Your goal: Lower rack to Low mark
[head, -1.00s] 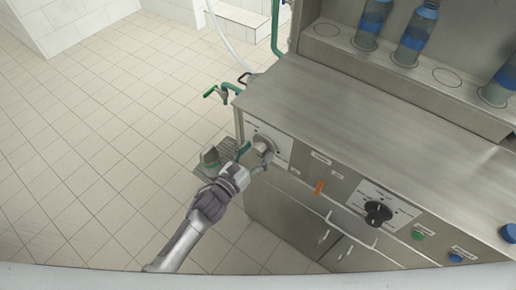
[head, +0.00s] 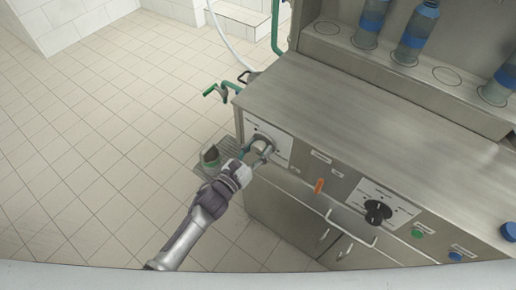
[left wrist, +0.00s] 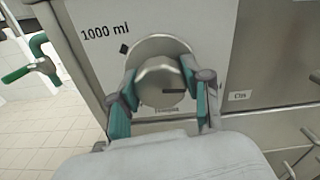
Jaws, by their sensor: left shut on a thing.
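A silver round knob (left wrist: 161,84) sits on a white dial plate (head: 281,148) at the left end of the steel machine's front. In the left wrist view the plate shows a "1000 ml" label at upper left. My left gripper (head: 259,151) is shut on this knob; its teal-padded fingers (left wrist: 163,92) press either side, and a dark pointer line on the knob faces right. Lettering below the knob is partly hidden. An orange lever (head: 319,186) sticks out right of the plate. No Low mark is readable. My right gripper is out of view.
A black knob (head: 378,211) on a second white plate, a bar handle (head: 351,229) and green (head: 417,233) and blue (head: 455,256) buttons lie to the right. Blue-banded bottles (head: 414,32) stand on the back shelf. A green-handled tap (head: 215,91) juts out at left.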

